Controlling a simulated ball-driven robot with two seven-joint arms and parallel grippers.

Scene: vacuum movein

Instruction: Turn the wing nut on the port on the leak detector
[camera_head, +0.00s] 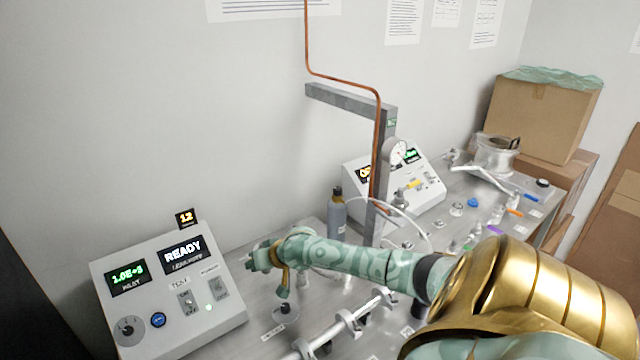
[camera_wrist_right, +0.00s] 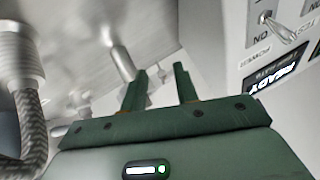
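The leak detector (camera_head: 165,290) is the pale sloped box at the left, with a lit READY display (camera_head: 183,253); a corner of it also shows in the right wrist view (camera_wrist_right: 262,50). My right gripper (camera_head: 274,276) hangs just right of the leak detector, above the bench. In the right wrist view, its two green fingers (camera_wrist_right: 160,82) are apart. A grey metal fitting (camera_wrist_right: 122,62) stands beyond the left finger, and a small metal part shows between the fingers. I cannot make out the wing nut clearly or whether the fingers touch it. My left gripper is not in view.
A metal pipe (camera_head: 345,322) with clamps runs along the bench front, below my right arm. A second instrument (camera_head: 425,180) and loose fittings lie farther right.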

